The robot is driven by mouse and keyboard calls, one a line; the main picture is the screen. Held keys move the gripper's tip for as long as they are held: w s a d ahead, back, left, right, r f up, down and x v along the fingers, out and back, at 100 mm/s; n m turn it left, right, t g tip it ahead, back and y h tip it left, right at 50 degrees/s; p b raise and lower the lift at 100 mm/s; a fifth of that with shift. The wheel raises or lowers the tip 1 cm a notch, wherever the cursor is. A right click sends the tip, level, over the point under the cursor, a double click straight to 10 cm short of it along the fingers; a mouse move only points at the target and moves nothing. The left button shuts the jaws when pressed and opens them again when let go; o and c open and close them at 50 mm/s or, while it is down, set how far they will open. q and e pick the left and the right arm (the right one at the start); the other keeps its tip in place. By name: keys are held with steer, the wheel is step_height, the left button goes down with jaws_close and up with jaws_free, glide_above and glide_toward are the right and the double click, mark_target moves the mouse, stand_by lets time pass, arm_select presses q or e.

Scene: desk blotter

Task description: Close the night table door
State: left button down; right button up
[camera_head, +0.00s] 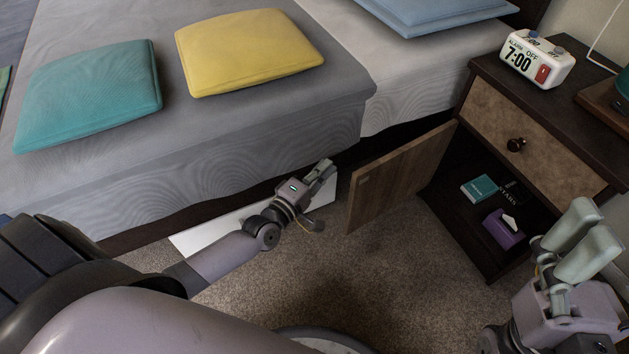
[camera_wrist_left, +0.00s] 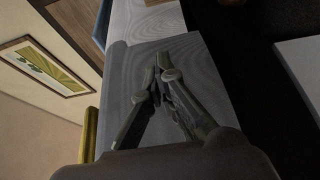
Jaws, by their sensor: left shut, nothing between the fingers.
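The night table (camera_head: 470,235) stands at the right with its wooden door (camera_head: 402,178) swung wide open toward the left. Its inside shows through the opening. My left gripper (camera_head: 328,168) is shut and empty, just left of the door's free edge, with a small gap seen between them. In the left wrist view its fingertips (camera_wrist_left: 163,68) meet with nothing between them, and the bed's grey side is behind. My right gripper (camera_head: 592,222) is at the lower right, in front of the night table's right part. Its two fingers are close together, and whether they touch is unclear.
A drawer with a dark knob (camera_head: 516,145) is above; an alarm clock (camera_head: 537,59) stands on top. The bed (camera_head: 240,125) bounds the left. Carpet (camera_head: 385,265) in front is clear.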

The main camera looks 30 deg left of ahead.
arm_select(q)
steer(key=shift+w+d+b, duration=0.15)
steer(key=shift+w+d, duration=0.15)
steer(key=shift+d, duration=0.4)
steer(key=shift+w+d+b, duration=0.1)
steer(key=shift+w+d, duration=0.25)
steer(key=shift+d, duration=0.35)
steer(key=shift+w+d+b, duration=0.15)
steer(key=shift+w+d, duration=0.15)
steer(key=shift+d, duration=0.4)
steer(key=shift+d, duration=0.1)
